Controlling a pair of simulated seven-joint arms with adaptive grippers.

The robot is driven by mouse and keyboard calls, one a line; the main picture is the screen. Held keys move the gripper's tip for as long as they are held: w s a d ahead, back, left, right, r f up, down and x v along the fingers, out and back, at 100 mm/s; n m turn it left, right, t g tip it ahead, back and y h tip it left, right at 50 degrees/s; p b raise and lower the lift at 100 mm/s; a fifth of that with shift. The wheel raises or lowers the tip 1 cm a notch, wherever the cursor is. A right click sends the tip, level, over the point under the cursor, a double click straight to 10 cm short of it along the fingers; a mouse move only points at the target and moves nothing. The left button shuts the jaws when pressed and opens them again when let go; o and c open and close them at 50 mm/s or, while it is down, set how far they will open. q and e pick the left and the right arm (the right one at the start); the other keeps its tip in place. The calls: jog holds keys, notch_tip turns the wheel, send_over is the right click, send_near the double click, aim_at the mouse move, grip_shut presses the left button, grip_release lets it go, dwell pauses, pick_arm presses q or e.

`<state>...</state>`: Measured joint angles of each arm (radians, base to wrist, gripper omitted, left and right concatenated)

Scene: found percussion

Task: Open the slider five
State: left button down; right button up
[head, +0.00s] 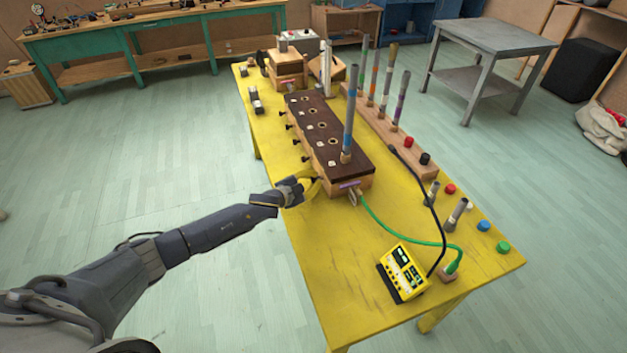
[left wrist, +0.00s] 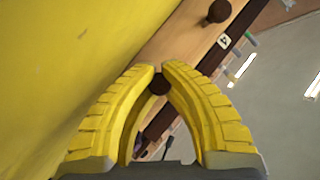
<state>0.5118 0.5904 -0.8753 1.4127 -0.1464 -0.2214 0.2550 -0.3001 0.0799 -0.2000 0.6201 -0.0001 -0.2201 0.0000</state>
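A long wooden box with a dark brown top (head: 318,127) stands on the yellow table. Small dark slider knobs (head: 303,158) stick out along its left side. My left gripper (head: 316,186), with yellow fingers, is at the near end of that side. In the left wrist view, its fingertips (left wrist: 158,70) are drawn in on both sides of a dark round knob (left wrist: 160,85), apparently closed on it. Another knob (left wrist: 218,11) is farther along, near a label that reads like 4 (left wrist: 225,41). The gripped knob is hidden in the head view. My right gripper is not in view.
A grey-blue tube (head: 349,115) stands upright on the box's near end. A wooden rail (head: 382,130) with several upright tubes runs to the right. A green cable (head: 400,238) leads from the box past a yellow device (head: 404,270). The table's left front (head: 325,255) is clear.

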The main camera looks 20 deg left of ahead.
pick_arm(q)
jog(key=shift+d, duration=0.1)
jog(key=shift+s+a, duration=1)
jog(key=shift+a, duration=0.15)
jog(key=c, duration=1.5)
grip_release()
jog(key=shift+w, duration=0.1)
jog(key=v, duration=1.2)
jog(key=shift+r, duration=0.1)
